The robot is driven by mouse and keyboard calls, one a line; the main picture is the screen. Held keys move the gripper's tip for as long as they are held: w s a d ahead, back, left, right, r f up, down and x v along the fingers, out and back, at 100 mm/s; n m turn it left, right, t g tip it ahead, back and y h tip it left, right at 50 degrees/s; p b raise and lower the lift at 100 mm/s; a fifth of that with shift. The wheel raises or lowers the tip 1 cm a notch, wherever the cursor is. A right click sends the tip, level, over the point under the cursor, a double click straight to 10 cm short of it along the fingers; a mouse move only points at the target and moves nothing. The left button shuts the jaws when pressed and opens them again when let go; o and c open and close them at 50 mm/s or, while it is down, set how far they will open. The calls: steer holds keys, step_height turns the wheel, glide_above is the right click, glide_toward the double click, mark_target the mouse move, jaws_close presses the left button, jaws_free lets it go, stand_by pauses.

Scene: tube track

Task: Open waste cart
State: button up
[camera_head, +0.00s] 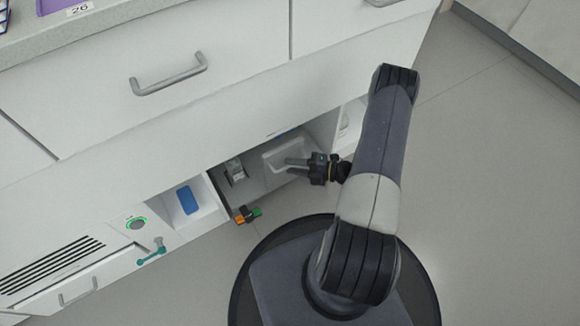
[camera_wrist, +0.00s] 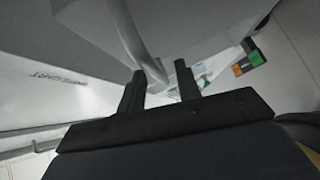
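The waste cart (camera_head: 272,168) is a light grey unit in an open bay under the counter, with a pale loop handle (camera_head: 284,147) on its front. In the wrist view, upside-down lettering that seems to read "waste cart" marks a white panel (camera_wrist: 60,110). The curved grey handle (camera_wrist: 135,40) comes down to the gap between my fingertips there. My gripper (camera_head: 287,166) is at the cart front beside the handle, fingers pointing left. It also shows in the wrist view (camera_wrist: 158,80), fingers apart. Whether a finger touches the bar I cannot tell.
An orange, green and black piece (camera_head: 247,214) juts from the cabinet's lower edge left of the bay. A teal-handled valve (camera_head: 152,252) and a blue panel (camera_head: 188,200) are farther left. A closed drawer with a grey handle (camera_head: 170,76) is above. The floor at right is clear.

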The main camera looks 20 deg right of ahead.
steer(key=shift+x, duration=0.75)
jaws_close()
